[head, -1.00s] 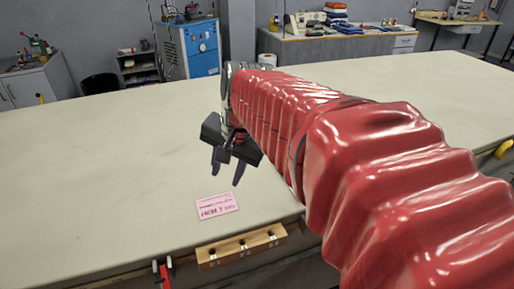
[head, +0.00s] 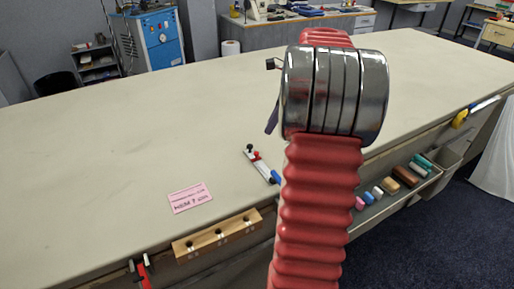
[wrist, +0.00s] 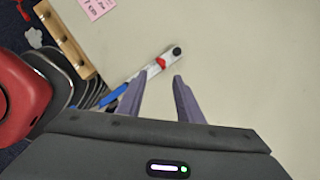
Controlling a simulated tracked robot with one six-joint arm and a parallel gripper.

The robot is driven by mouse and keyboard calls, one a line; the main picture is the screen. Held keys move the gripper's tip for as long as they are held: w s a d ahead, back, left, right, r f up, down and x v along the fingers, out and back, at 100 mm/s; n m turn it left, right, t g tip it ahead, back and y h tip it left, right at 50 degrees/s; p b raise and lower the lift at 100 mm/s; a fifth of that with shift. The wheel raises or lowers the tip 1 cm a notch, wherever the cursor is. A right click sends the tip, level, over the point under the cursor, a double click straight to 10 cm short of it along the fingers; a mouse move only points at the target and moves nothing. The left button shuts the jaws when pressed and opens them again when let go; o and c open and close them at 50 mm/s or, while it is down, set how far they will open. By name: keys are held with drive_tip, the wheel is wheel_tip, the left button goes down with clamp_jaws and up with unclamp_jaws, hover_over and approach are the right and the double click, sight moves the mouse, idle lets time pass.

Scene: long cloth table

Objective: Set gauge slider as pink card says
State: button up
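The pink card (head: 190,197) lies flat on the table near its front edge; its printing is too small to read surely. It also shows at the top of the wrist view (wrist: 97,6). The gauge (head: 261,165) lies on the table right of the card, with a white bar, a red slider (wrist: 160,62), a black end knob (wrist: 176,50) and a blue end. My gripper (wrist: 158,77) is open and empty, its fingers pointing toward the gauge; the left finger overlaps part of the bar in the wrist view. In the head view my arm hides most of the gripper.
A wooden block with holes (head: 218,235) is at the table's front edge, with a red-handled tool (head: 144,271) left of it. A tray (head: 400,202) of coloured blocks hangs along the front at right. A yellow item (head: 459,119) sits at the far right edge. The table's middle is clear.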

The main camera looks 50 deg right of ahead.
sight(257, 153)
drive_tip(key=shift+s+d+f, duration=0.1)
drive_tip(key=shift+d+f, duration=0.05)
drive_tip(key=shift+d, duration=0.3)
drive_tip(key=shift+f, duration=0.1)
drive_tip(key=x, duration=1.3)
drive_tip(key=shift+w+a+f, duration=0.2)
drive_tip(key=shift+w+f, duration=0.05)
clamp_jaws()
idle(0.3)
